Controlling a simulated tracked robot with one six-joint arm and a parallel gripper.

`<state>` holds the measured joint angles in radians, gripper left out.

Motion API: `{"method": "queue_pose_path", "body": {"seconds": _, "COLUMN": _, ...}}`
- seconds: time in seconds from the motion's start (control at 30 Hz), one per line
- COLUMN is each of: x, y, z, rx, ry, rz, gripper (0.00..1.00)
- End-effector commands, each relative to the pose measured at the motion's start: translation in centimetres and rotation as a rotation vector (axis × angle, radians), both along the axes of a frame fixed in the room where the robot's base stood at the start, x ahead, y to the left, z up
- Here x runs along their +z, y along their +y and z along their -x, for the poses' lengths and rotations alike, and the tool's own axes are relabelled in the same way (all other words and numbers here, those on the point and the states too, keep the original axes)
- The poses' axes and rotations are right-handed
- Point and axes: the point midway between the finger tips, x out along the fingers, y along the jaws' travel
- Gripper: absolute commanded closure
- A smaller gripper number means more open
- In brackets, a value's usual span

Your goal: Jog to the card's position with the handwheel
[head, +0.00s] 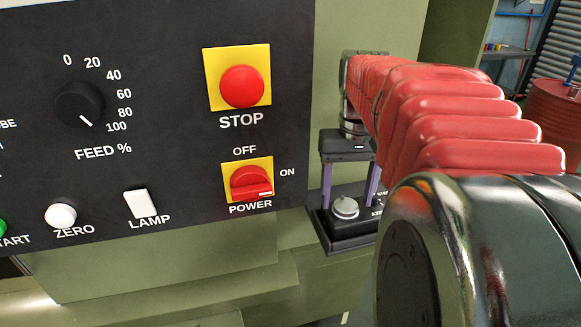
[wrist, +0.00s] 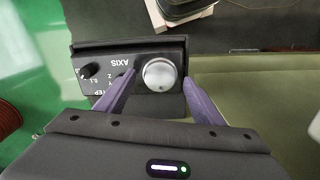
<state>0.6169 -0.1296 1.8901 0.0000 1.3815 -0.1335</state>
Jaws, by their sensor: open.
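The handwheel (wrist: 159,75) is a round silver knob on a black control box (wrist: 115,45) lettered AXIS and, partly, STEP. In the head view the handwheel (head: 345,207) sits on the box's top, below my gripper (head: 348,196). My gripper is open, with its two purple fingers pointing down toward the box. In the wrist view the fingers of my gripper (wrist: 159,82) lie one on each side of the handwheel, with gaps between. Whether the tips are level with the knob or above it I cannot tell. I cannot make out a card with a position.
A black panel (head: 160,120) at left carries a feed dial (head: 79,104), a red STOP button (head: 242,87) and a POWER switch (head: 251,183). A small black selector knob (wrist: 90,71) is on the control box. A red drum (head: 556,112) stands far right.

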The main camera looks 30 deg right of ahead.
Motion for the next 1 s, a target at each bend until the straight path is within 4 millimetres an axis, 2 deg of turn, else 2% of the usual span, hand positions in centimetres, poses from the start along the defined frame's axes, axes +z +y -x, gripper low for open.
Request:
{"method": "queue_pose_path", "body": {"seconds": 0.13, "x": -1.05, "y": 0.01, "z": 0.04, "rx": 0.0, "ry": 0.001, "rz": 0.0, "gripper": 0.38}}
{"method": "queue_pose_path", "body": {"seconds": 0.43, "x": -1.22, "y": -0.04, "z": 0.02, "rx": -0.001, "ry": -0.001, "rz": 0.0, "gripper": 0.38}}
{"method": "queue_pose_path", "body": {"seconds": 1.0, "x": -1.19, "y": -0.04, "z": 0.05, "rx": -0.002, "ry": -0.001, "rz": 0.0, "gripper": 0.78}}
